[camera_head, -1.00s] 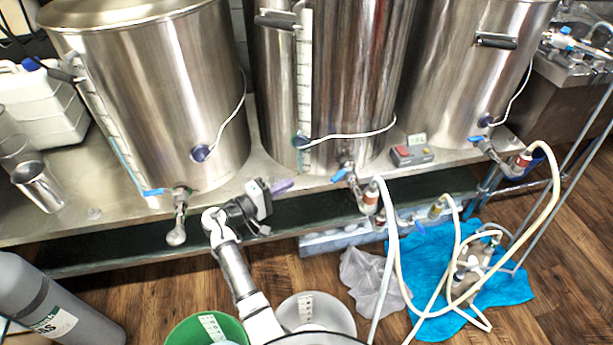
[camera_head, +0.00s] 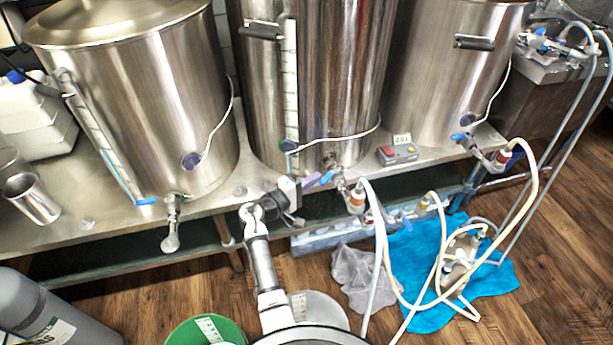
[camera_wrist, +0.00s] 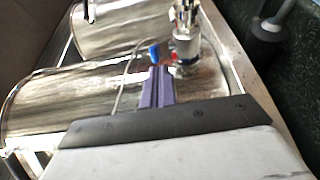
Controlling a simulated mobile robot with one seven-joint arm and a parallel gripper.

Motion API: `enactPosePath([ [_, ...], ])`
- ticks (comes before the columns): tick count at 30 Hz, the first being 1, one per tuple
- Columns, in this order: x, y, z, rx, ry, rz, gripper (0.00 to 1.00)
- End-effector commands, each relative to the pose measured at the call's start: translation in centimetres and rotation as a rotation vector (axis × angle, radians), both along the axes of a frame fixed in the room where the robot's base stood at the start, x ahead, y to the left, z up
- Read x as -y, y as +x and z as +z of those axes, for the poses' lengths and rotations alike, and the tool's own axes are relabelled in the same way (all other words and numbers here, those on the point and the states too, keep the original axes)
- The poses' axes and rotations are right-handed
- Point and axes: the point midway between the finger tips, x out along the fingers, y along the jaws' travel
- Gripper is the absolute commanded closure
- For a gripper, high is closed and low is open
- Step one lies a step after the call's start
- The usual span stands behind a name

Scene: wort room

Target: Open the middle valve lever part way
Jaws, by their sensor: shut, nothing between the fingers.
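The middle valve (camera_head: 337,180) sits low on the front of the middle steel kettle (camera_head: 315,90). Its blue lever (camera_head: 327,178) points out to the left and down in the head view. The lever's blue tip (camera_wrist: 154,52) shows in the wrist view, just beyond my fingers. My gripper (camera_head: 313,180) is shut and empty, its purple fingers together just left of the lever. The closed fingers (camera_wrist: 156,85) point toward the lever in the wrist view. I cannot tell whether they touch it.
A pale hose (camera_head: 381,240) hangs from the middle valve's fitting. A red-and-grey device (camera_head: 397,153) stands on the bench. A green bucket (camera_head: 190,332) is on the floor.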

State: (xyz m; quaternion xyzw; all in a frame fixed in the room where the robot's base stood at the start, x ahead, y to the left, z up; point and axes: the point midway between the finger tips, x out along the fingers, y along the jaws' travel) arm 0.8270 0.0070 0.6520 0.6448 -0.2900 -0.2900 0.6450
Motion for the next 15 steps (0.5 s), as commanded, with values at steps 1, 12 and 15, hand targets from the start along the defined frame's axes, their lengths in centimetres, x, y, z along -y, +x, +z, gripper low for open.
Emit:
enactPosePath([
  [1,0.0,0.0,0.0,0.0,0.0,0.0,1.0],
  [12,0.6,-0.5,0.1,-0.002,-0.001,0.055,1.0],
  [15,1.0,-1.0,0.0,-0.001,0.0,0.101,1.0],
])
